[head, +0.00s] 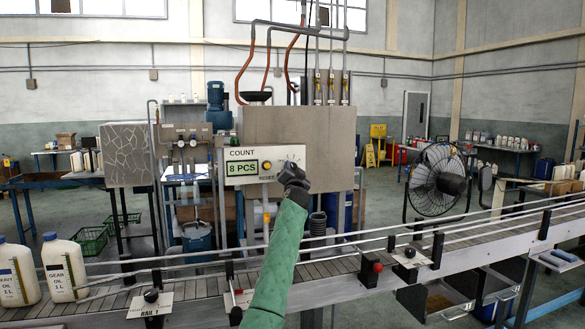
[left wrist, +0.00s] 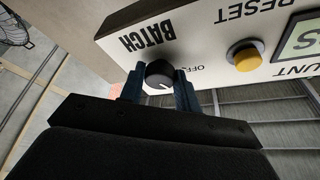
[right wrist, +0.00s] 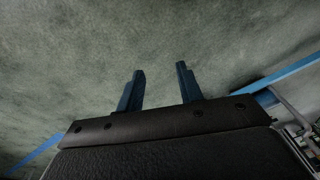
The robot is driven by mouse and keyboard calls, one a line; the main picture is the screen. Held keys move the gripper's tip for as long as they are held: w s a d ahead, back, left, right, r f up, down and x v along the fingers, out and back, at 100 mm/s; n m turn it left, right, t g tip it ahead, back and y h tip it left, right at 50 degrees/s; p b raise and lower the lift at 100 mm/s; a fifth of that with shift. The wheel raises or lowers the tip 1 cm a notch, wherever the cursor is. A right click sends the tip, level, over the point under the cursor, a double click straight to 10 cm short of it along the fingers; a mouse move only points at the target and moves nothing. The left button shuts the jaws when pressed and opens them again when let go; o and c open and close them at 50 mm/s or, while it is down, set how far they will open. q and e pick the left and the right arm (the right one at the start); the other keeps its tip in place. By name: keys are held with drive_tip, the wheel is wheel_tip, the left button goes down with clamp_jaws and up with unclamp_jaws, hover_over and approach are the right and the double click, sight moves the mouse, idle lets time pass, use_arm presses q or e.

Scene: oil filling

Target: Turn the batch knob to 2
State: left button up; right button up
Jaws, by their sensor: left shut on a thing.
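The batch knob (left wrist: 159,75) is a black round knob with a white pointer line, on the white control panel (left wrist: 215,50) beside the word BATCH. An OFF mark shows near it; other marks around it are hidden. My left gripper (left wrist: 160,84) has a finger on each side of the knob and is shut on it. In the head view my left gripper (head: 292,174) reaches up to the right part of the panel and hides the knob. The panel's green display (head: 241,169) reads 8 PCS. My right gripper (right wrist: 158,72) is open and empty, with its fingers apart over a grey-green surface.
A yellow RESET button (left wrist: 245,55) sits close to my left fingers on the panel. A conveyor (head: 330,272) with rails runs below. Oil bottles (head: 64,270) stand on it at the left. A fan (head: 437,180) stands to the right behind it.

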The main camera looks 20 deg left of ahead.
use_arm(q)
drive_tip(key=shift+m+h+p, duration=0.4)
drive_tip(key=shift+m+p, duration=0.2)
drive_tip(key=shift+p, duration=0.15)
use_arm(e)
wheel_tip(320, 180, down, 8)
drive_tip(key=shift+d, duration=0.15)
drive_tip(key=shift+w, duration=0.1)
use_arm(q)
drive_tip(key=o, duration=1)
drive_tip(key=shift+d, duration=0.1)
drive_tip(key=shift+c, duration=0.2)
drive_tip(key=shift+s, duration=0.1)
use_arm(e)
drive_tip(key=shift+f, duration=0.1)
use_arm(q)
drive_tip(key=b+v, duration=0.2)
drive_tip(key=v, duration=0.5)
drive_tip(key=shift+s, duration=0.25)
use_arm(e)
wheel_tip(320, 180, up, 11)
drive_tip(key=shift+s+f, duration=0.2)
drive_tip(key=shift+s, duration=0.05)
use_arm(q)
drive_tip(key=shift+d+f, duration=0.1)
drive_tip(key=shift+f, duration=0.05)
